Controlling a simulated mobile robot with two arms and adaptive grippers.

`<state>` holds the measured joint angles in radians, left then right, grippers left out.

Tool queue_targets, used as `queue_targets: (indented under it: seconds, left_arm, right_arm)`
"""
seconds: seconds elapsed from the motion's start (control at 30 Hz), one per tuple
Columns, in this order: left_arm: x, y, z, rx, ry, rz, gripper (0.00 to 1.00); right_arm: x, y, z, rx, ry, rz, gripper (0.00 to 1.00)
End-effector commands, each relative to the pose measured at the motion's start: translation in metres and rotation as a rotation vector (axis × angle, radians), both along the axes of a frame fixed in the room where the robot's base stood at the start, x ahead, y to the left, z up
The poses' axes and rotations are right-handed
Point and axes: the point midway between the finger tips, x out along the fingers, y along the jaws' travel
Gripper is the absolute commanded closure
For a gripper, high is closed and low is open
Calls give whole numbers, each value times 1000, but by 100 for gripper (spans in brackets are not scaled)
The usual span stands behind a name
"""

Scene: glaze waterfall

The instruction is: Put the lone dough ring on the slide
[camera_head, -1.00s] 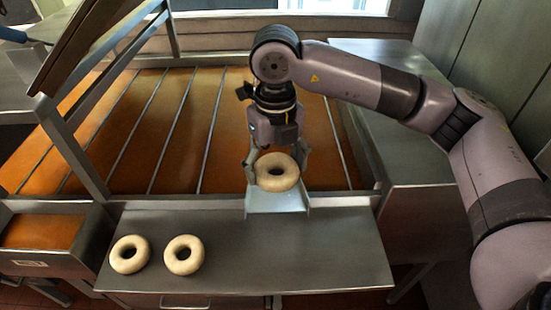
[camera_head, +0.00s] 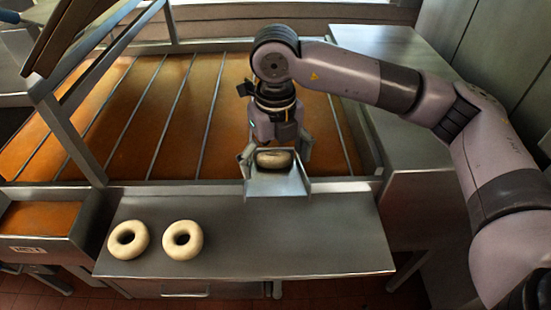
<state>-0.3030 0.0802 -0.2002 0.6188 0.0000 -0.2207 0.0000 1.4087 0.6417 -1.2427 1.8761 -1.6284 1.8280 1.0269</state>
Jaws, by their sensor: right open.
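A pale dough ring (camera_head: 274,158) is at the far end of the metal slide (camera_head: 278,183), between its side walls. I see it foreshortened, and its hole is hardly visible. My right gripper (camera_head: 275,154) is above the far end of the slide, with its fingers apart on either side of the ring. Whether a finger touches the ring or slide cannot be told. Two other dough rings, one at the left (camera_head: 128,239) and one beside it (camera_head: 182,240), lie flat on the metal counter (camera_head: 300,235). My left gripper is not in view.
A wide orange glaze basin (camera_head: 150,125) with thin metal bars lies behind the counter. A slanted metal frame (camera_head: 70,135) stands at its left. A small orange-filled tray (camera_head: 35,218) is at the far left. The counter's right part is clear.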

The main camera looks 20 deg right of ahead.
Motion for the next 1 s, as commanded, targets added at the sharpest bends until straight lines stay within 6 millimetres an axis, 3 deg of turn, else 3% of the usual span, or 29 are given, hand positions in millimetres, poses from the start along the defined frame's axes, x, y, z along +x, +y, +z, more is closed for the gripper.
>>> queue_targets:
  seconds: [0.47,1.0]
  left_arm:
    - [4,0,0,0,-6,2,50]
    - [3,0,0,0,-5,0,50]
  right_arm:
    - [1,0,9,1,-2,0,2]
    - [1,0,108,-1,-2,-1,2]
